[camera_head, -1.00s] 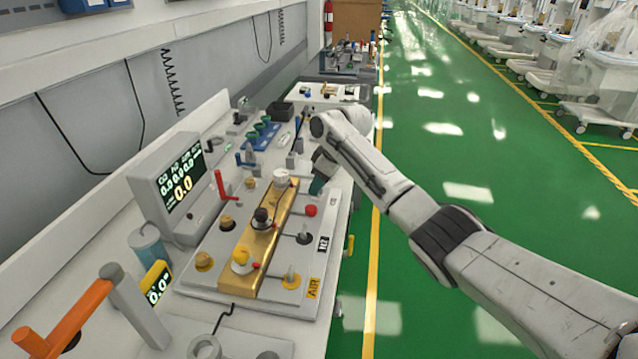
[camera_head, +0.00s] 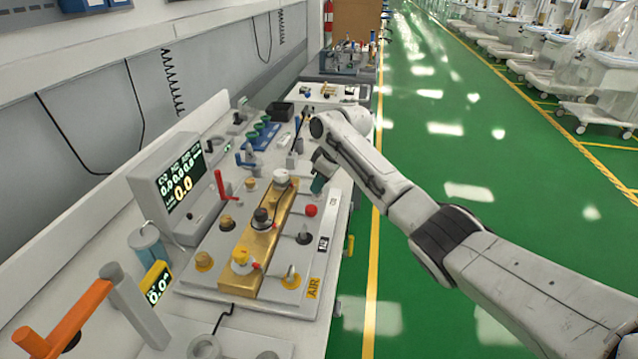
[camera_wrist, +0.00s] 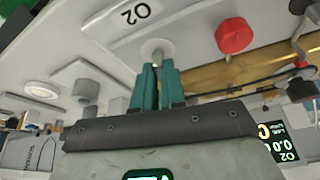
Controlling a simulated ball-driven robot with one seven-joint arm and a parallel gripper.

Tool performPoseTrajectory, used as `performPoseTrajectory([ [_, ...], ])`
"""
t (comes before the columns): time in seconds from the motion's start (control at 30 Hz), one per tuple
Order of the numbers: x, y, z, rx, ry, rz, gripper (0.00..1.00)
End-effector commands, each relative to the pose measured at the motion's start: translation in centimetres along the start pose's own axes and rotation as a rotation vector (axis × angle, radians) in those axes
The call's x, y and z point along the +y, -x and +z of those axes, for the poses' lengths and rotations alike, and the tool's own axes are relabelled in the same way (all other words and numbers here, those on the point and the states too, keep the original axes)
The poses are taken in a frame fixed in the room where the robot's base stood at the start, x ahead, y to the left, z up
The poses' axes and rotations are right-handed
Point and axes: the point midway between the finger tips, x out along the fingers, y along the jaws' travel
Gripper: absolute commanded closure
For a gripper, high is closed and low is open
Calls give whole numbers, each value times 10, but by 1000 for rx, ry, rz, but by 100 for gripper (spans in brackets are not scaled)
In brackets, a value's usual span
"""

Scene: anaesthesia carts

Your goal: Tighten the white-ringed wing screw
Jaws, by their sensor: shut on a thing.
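The white-ringed wing screw (camera_wrist: 158,48) stands on the grey panel beside an O2 label in the wrist view. My gripper (camera_wrist: 157,72) has two teal fingers closed around the screw's wing, which they mostly hide; the pale ring shows just beyond the tips. In the head view my gripper (camera_head: 318,184) is at the panel's right edge, and the white-ringed screw is hidden there. A black-ringed wing screw (camera_head: 304,236) and a yellow-ringed one (camera_head: 290,278) stand nearer on the same panel.
A red knob (camera_head: 311,210) is close to my gripper, also seen in the wrist view (camera_wrist: 235,36). A brass block (camera_head: 259,243) with several knobs crosses the panel. A monitor (camera_head: 170,190) stands left.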

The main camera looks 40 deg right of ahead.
Motion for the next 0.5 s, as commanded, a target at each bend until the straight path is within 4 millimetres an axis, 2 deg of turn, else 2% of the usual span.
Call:
performPoseTrajectory([
  [0.27,-2,2,-1,-1,-74,28,100],
  [0.5,-4,3,-2,-1,-239,95,100],
])
